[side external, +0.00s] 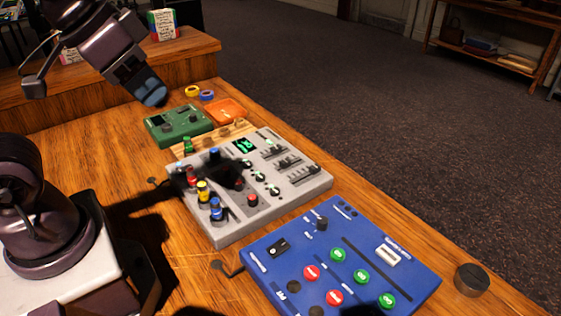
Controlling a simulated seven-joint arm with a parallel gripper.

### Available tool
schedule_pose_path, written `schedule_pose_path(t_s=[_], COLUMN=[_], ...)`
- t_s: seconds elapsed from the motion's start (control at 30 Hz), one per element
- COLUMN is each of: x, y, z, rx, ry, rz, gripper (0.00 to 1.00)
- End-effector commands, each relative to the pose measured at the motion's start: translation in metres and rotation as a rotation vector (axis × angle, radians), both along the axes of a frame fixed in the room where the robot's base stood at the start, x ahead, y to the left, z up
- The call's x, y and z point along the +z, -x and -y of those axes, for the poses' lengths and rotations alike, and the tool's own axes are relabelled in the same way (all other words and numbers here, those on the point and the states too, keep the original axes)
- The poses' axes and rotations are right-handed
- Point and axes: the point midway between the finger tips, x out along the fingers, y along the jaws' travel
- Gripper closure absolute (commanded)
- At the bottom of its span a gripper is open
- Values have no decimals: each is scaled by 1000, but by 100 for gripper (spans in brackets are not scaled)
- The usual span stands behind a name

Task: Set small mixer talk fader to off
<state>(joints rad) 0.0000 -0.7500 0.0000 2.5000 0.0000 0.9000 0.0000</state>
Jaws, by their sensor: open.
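A grey mixer (290,195) lies mid-desk, with several black sliders (288,162) on its right part and coloured knobs on its left. A blue mixer (265,245) lies nearer the camera, with red and green round buttons, black knobs and a pale slider-like block (388,255). The labels are too small to read, so I cannot tell which control is the talk fader or how it is set. My gripper (152,93) is open and empty, in the air at upper left, above and apart from both mixers. Its jaw gap is hard to see.
A green box (177,126) and an orange flat item (226,110) lie behind the grey mixer, near yellow (192,91) and blue (207,95) rings. A dark round puck (472,279) sits at right. Bare wooden desk (110,165) shows at left.

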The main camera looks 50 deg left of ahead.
Motion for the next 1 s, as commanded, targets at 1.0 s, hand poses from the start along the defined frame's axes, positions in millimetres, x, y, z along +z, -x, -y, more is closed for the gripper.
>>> schedule_pose_path(t_s=[1.0], x=[-45], y=[-86], z=[-18], rx=[53], ry=[1], rz=[-319], gripper=[55])
